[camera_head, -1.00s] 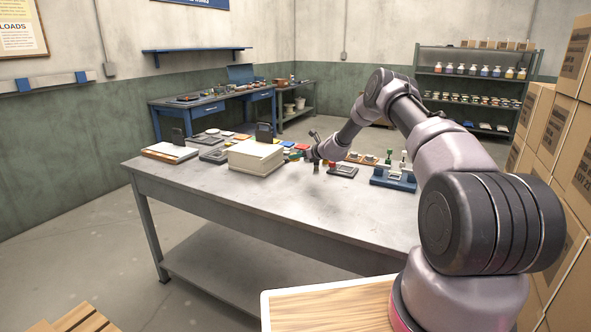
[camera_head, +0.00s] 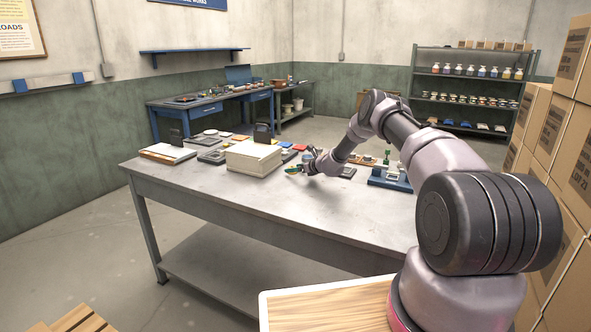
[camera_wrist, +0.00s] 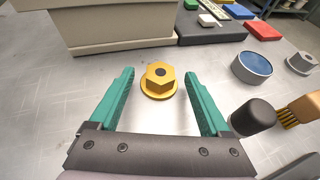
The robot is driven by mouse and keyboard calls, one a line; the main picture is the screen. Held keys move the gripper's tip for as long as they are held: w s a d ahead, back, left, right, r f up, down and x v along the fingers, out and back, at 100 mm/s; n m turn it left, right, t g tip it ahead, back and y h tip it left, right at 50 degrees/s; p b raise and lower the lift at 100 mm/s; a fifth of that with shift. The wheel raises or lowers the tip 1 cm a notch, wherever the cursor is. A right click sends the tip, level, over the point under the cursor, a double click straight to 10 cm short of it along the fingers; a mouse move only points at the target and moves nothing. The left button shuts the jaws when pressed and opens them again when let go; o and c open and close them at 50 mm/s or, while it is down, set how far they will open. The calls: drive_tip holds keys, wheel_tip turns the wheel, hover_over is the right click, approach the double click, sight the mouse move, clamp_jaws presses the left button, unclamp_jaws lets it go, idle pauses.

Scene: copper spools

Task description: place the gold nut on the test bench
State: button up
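The gold nut (camera_wrist: 158,82), hexagonal with a round flange and a dark hole, lies flat on the grey metal bench (camera_head: 290,205). In the wrist view my gripper (camera_wrist: 160,74) is open, with its teal fingers either side of the nut near their tips. A gap shows on both sides, and nothing is held. In the head view my gripper (camera_head: 293,170) is low over the bench top, right of the stack of boxes; the nut cannot be made out there. A blue bench (camera_head: 205,108) stands against the back wall; no label shows which is the test bench.
A cream box (camera_wrist: 115,27) stands just beyond the left finger. A blue-topped round tin (camera_wrist: 252,68), a black cylinder (camera_wrist: 253,117) and a brush (camera_wrist: 300,112) lie to the right. The front of the grey bench is clear. Cartons (camera_head: 565,120) are stacked at the right.

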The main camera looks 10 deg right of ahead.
drive_tip(key=shift+r, duration=0.1)
drive_tip(key=shift+s+d+r, duration=0.1)
drive_tip(key=v, duration=1.1)
drive_tip(key=shift+s+d+r, duration=0.1)
drive_tip(key=shift+s+r, duration=0.1)
drive_tip(key=shift+s, duration=0.05)
drive_tip(key=s+a+r+n+g+y, duration=0.1)
drive_tip(key=s+a+r+n, duration=0.25)
drive_tip(key=r, duration=0.55)
drive_tip(key=s+a+r+n+g, duration=0.1)
drive_tip(key=s+a+r+n, duration=0.1)
drive_tip(key=s+r+n, duration=0.45)
drive_tip(key=s+a+r+n+g+y, duration=0.1)
drive_tip(key=s+a+r+g, duration=0.15)
drive_tip(key=r, duration=0.75)
drive_tip(key=s+r+n+h, duration=0.1)
drive_tip(key=s+r+n, duration=0.2)
drive_tip(key=s+r, duration=0.35)
drive_tip(key=s+r+n+h, duration=0.1)
drive_tip(key=s+r+n, duration=0.25)
drive_tip(key=s, duration=0.55)
drive_tip(key=s+d+r+n+h, duration=0.2)
drive_tip(key=s+d+n+h, duration=0.1)
drive_tip(key=s, duration=1)
drive_tip(key=s+d+r+n+h, duration=0.2)
drive_tip(key=s+d+n, duration=0.2)
drive_tip(key=s, duration=0.9)
drive_tip(key=shift+s+d+t+h, duration=0.2)
drive_tip(key=shift+d+t+h, duration=0.2)
drive_tip(key=shift+d+t, duration=0.1)
